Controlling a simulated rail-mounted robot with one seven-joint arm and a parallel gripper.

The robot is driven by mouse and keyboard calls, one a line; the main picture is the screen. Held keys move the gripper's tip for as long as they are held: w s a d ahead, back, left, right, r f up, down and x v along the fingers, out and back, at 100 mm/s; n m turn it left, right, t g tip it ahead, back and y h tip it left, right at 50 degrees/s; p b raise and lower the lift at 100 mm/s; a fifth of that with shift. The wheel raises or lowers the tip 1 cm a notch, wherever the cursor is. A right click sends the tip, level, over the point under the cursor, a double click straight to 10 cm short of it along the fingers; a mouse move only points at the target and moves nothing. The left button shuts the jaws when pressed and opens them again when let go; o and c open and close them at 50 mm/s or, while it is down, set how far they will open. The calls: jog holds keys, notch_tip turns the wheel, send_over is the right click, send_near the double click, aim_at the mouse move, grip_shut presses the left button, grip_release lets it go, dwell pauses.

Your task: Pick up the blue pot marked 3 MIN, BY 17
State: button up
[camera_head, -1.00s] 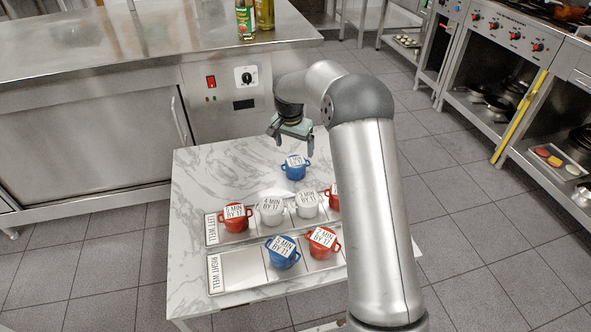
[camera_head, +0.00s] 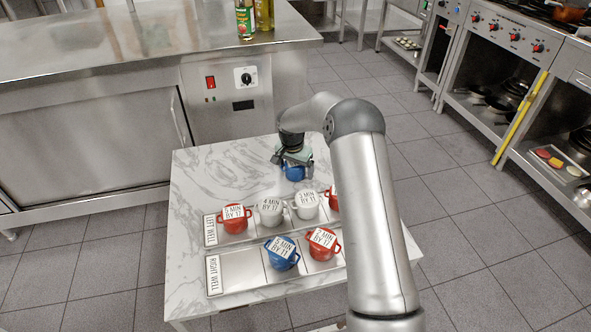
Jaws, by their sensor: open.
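A small blue pot (camera_head: 293,174) stands alone on the marble table, behind the two labelled trays. My gripper (camera_head: 292,163) is open, pointing down, right over this pot and hiding its label and most of its top. I cannot tell whether the fingers touch it. A second blue pot (camera_head: 282,259) stands in the right well tray; its label seems to read 5 MIN, though the small print is hard to make out.
The marble table's (camera_head: 205,170) back left is clear.

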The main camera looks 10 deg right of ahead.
jog(key=c, duration=1.3)
jog(key=shift+o, duration=0.2)
jog(key=shift+r, duration=0.1)
